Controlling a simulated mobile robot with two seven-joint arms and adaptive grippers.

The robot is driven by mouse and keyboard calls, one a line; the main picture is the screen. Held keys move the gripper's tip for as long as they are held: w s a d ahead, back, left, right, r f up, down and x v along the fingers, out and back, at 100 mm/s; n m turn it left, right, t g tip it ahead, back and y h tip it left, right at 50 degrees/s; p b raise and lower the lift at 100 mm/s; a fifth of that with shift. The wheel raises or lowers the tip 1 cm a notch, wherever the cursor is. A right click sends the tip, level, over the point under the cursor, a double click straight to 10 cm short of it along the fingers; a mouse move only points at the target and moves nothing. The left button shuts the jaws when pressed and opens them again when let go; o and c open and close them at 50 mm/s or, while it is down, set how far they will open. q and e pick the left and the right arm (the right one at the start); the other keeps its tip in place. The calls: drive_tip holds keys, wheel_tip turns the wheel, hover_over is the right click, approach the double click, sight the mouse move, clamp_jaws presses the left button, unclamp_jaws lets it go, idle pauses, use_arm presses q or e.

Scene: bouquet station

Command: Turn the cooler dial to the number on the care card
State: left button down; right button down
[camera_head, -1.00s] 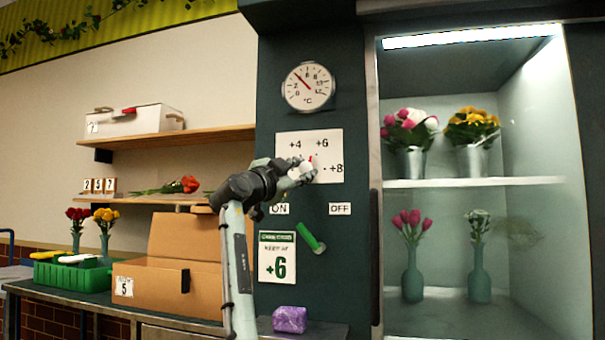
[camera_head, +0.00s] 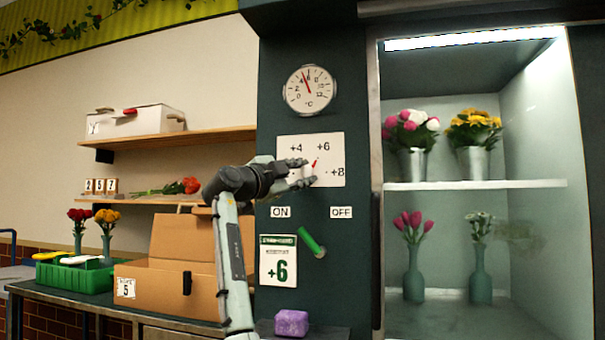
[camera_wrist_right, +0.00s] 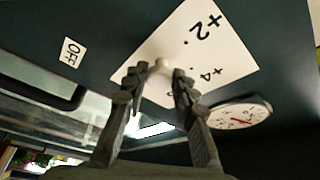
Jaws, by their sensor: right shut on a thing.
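The cooler dial is a pale knob with a red pointer (camera_head: 314,163) on a white plate (camera_head: 335,152) marked +4, +6 and +8. The pointer leans up and right, towards the +6 side. My right gripper (camera_head: 306,172) is shut on the knob and hides most of it. In the right wrist view, the pale knob (camera_wrist_right: 161,68) sits between my fingertips (camera_wrist_right: 158,78), and +2 and +4 show on the plate. The care card (camera_head: 278,262) below has a green top and reads +6. My left gripper is not in view.
A round thermometer (camera_head: 309,90) hangs above the plate. A green lever (camera_head: 311,242) sits below the ON and OFF labels. A purple block (camera_head: 291,323) and an open cardboard box (camera_head: 165,290) are on the counter. The lit cooler (camera_head: 475,184) with flowers is at right.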

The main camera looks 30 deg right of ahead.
drive_tip(key=c, duration=1.2)
unclamp_jaws()
drive_tip(key=shift+a, duration=0.15)
drive_tip(key=v, duration=1.1)
drive_tip(key=shift+s+a+f, duration=0.15)
drive_tip(key=shift+a, duration=0.2)
